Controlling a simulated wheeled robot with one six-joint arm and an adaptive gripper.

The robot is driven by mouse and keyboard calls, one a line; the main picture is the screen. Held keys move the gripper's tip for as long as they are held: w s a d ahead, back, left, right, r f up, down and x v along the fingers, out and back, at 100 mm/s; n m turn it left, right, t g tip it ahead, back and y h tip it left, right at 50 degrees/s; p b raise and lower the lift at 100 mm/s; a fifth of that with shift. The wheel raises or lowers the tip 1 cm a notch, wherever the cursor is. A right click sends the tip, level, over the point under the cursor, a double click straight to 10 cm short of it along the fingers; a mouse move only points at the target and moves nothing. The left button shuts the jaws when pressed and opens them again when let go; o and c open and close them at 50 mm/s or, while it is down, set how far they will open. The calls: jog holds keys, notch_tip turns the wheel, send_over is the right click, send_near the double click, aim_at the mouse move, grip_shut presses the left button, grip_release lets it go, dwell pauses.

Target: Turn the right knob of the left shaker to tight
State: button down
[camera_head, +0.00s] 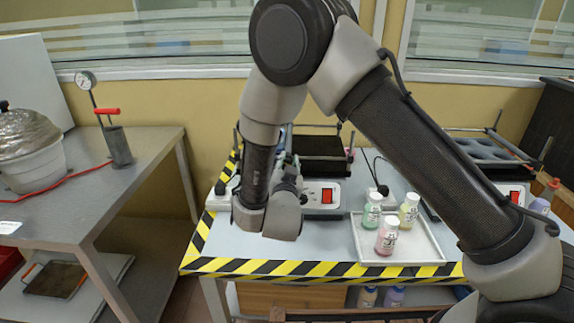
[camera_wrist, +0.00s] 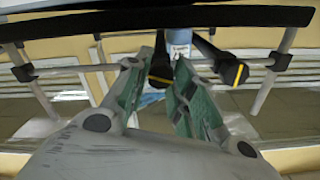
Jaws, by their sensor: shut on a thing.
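The left shaker (camera_head: 322,166) stands on the table behind my arm, with a black platform and a white base with a red switch. Its left side is partly hidden by my gripper (camera_head: 289,162). In the wrist view my gripper (camera_wrist: 160,82) has its green-padded fingers around a black knob (camera_wrist: 160,70) with a yellow line and is shut on it. A second black knob (camera_wrist: 232,73) with a yellow line sits to the right, on a grey rod, apart from the fingers. I cannot tell from these views which of the two is the right knob.
A white tray (camera_head: 437,259) with green, yellow and pink bottles lies right of the left shaker. The right shaker (camera_head: 488,150) is partly hidden by my arm. A striped tape edge (camera_head: 300,268) bounds the table front. A side table (camera_head: 150,150) stands left.

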jog(key=m, duration=1.4)
jog(key=shift+d+f, duration=0.15)
dwell(0.4)
jog(key=c, duration=1.2)
grip_release()
jog(key=s, duration=1.2)
jog(key=shift+a, duration=0.2)
